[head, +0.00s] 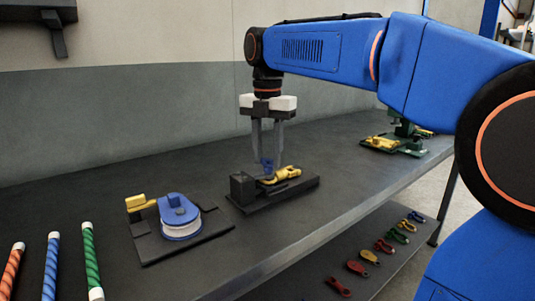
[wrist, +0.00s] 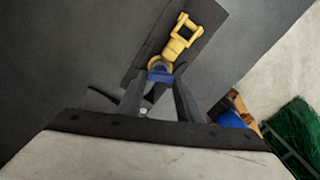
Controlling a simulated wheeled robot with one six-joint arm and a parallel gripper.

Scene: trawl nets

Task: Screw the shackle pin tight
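A yellow metal fitting with a forked end (head: 284,175) lies in a dark holder (head: 305,184) on the bench. The fitting also shows in the wrist view (wrist: 180,38), beyond my fingertips. A small blue piece, apparently the shackle pin's head (wrist: 160,76), sits at the near end of the fitting, beside a grey ring-like part. My gripper (head: 268,160) points straight down over the holder. In the wrist view its fingers (wrist: 160,82) lie on both sides of the blue piece and appear closed on it. The pin's thread is hidden.
A blue-and-white pulley block (head: 180,215) sits on a dark plate to the left, near several coloured rope lengths (head: 51,265). A green fixture with yellow parts (head: 400,142) stands farther right. Several coloured shackles (head: 383,246) lie on the lower shelf.

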